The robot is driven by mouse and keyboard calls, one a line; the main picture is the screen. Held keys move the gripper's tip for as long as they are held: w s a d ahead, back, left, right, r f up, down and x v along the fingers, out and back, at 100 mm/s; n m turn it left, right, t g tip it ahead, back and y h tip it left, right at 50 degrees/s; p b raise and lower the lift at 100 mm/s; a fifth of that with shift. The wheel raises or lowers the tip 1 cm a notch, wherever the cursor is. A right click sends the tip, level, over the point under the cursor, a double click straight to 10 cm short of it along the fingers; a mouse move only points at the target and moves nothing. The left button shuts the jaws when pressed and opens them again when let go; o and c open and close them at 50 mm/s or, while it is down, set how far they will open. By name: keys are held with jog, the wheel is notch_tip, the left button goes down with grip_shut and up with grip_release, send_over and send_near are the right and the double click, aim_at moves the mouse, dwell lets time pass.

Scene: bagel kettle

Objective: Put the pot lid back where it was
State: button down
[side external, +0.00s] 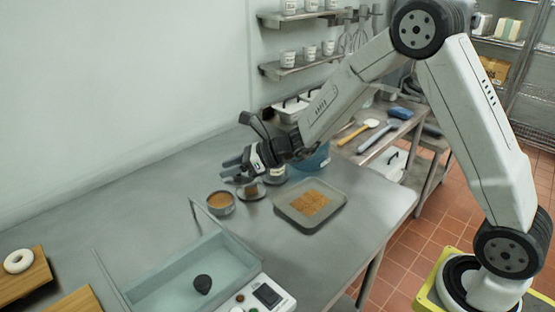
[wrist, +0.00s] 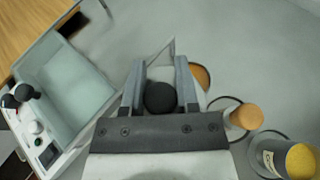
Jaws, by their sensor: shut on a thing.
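My gripper (side external: 234,170) hangs over the steel counter, near the small containers, with its fingers pointing left. In the wrist view my gripper (wrist: 160,88) is shut on a dark round knob (wrist: 160,98), which looks like the pot lid's knob. A pale patch shows between the fingers beyond it; I cannot tell if it is the lid. The lid's rim is not clear in either view.
A bowl of brown-orange filling (side external: 221,203), a small dish (side external: 262,194) and a jar (side external: 275,176) stand below my gripper. A tray (side external: 338,207) is to their right. Wooden boards (side external: 72,302) and a white bagel (side external: 18,261) are at left. The back-left counter is clear.

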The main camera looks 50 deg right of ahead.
send_over(215, 201)
jog(key=f, duration=0.6)
jog(key=shift+s+f, duration=0.2)
jog(key=shift+f, duration=0.1)
jog(key=shift+w+f, duration=0.25)
jog(key=shift+f, duration=1.6)
jog(key=shift+f, duration=0.4)
jog(key=shift+c, duration=1.8)
grip_release()
jog(key=shift+r, duration=0.2)
